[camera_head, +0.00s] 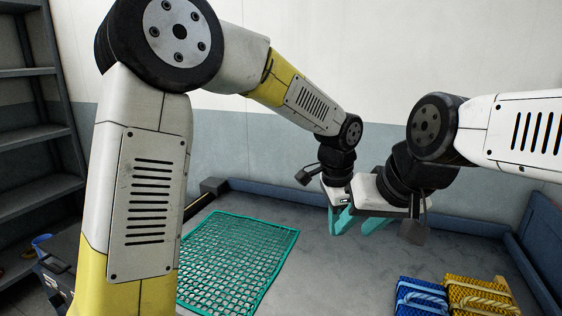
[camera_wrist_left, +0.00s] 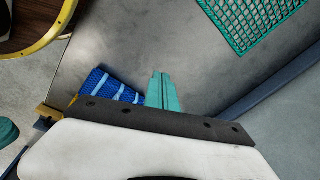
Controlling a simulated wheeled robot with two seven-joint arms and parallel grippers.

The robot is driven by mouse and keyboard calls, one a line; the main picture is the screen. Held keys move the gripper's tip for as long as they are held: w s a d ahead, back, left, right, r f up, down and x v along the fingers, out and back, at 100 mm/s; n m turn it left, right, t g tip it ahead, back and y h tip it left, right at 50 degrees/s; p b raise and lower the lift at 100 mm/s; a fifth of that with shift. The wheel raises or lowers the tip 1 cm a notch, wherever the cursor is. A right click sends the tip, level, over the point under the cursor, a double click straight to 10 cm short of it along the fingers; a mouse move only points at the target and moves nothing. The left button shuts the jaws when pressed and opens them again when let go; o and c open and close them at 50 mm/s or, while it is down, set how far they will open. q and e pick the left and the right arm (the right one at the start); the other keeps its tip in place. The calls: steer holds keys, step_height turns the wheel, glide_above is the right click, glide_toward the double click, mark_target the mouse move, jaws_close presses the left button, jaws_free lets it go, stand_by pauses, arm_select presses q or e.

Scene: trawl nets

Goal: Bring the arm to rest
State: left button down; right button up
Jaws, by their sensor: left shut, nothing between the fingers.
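My left arm comes in from the left in the head view and reaches over the table. Its gripper (camera_head: 337,217) hangs above the table's far middle with teal fingers. In the left wrist view its fingers (camera_wrist_left: 161,92) are together, with nothing between them. My right arm comes in from the right. Its gripper (camera_head: 372,222) also has teal fingers and overlaps the left gripper in the picture. I cannot tell whether the two grippers touch, or how far apart the right fingers are.
A green net (camera_head: 238,262) lies flat on the grey table (camera_head: 335,285), also in the left wrist view (camera_wrist_left: 250,18). A blue net bundle (camera_head: 420,298) and a yellow one (camera_head: 480,297) lie at the front right. Blue edging (camera_head: 470,229) borders the table. Shelves (camera_head: 38,135) stand at left.

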arm_select(q)
steer(key=s+a+r+n+t, duration=0.1)
steer(key=s+a+r+n, duration=0.2)
steer(key=a, duration=0.6)
steer(key=s+a+r+n+t+h, duration=0.1)
steer(key=s+a+r+n+t, duration=0.1)
steer(key=s+a+n, duration=0.4)
steer(key=s+a+r+n+t, duration=0.1)
steer(key=s+a+r+n, duration=0.3)
steer(key=a, duration=0.9)
steer(key=s+n, duration=0.1)
steer(key=n, duration=0.2)
steer(key=shift+r+t, duration=0.35)
steer(key=shift+t, duration=0.05)
